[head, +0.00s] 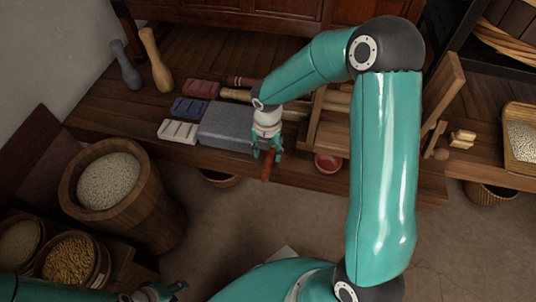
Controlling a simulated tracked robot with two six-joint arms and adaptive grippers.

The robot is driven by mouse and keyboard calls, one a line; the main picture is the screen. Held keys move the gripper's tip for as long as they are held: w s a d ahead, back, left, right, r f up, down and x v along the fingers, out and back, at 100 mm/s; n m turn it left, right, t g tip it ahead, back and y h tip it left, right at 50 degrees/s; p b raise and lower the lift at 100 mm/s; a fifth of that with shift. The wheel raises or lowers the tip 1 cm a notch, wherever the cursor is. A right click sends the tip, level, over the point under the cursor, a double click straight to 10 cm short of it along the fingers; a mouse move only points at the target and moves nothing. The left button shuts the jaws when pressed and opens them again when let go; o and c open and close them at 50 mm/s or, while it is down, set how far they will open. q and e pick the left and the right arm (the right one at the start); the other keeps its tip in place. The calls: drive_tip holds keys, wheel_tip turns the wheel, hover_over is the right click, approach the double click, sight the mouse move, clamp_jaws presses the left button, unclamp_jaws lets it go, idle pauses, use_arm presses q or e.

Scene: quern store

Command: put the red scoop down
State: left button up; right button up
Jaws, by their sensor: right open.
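The red scoop appears as a narrow reddish-brown piece (267,168) at the front edge of the wooden bench. My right gripper (268,152) is open, pointing down, with its fingertips at the upper end of this piece. The fingers partly hide it, and I cannot tell whether they touch it or what it rests on. My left gripper (172,292) is low at the bottom edge, far from the scoop; its jaw state is unclear.
A grey stone block (226,124) lies left of the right gripper. A small red bowl (328,164) stands to its right, near a wooden rack (326,134). Coloured blocks (188,108) lie further left. A grain tub (108,180) stands at front left.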

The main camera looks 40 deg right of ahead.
sight(269, 160)
drive_tip(key=f+b, duration=0.2)
drive_tip(key=f, duration=0.3)
drive_tip(key=shift+d+f+b, duration=0.2)
drive_tip(key=shift+b, duration=0.2)
drive_tip(key=shift+r, duration=0.1)
clamp_jaws()
